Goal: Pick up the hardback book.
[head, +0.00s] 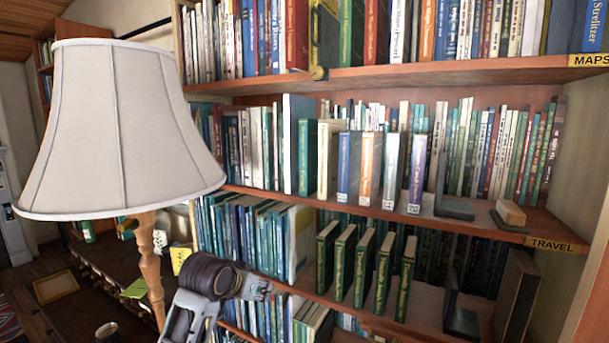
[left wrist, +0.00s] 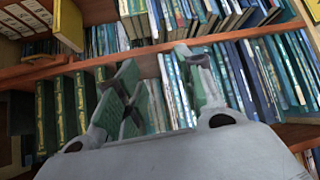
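Several books could be the hardback book; I cannot tell which one is meant. Dark green hardbacks with gold titles (head: 361,270) stand upright in a spaced row on the lower shelf. They also show at the left of the left wrist view (left wrist: 60,110). On the shelf above stand a blue (head: 348,168), an orange (head: 370,166) and a purple book (head: 417,170). My left gripper (left wrist: 157,62) is open, with its fingers spread before shelved books. In the head view it is low, left of the green row. No book is clearly held. My right gripper is not in view.
A large lampshade (head: 120,130) on a wooden stem fills the left side. A dark bookend (head: 455,207) and a small wooden block (head: 510,212) stand on the middle shelf (head: 475,222). Books are tightly packed behind the front row.

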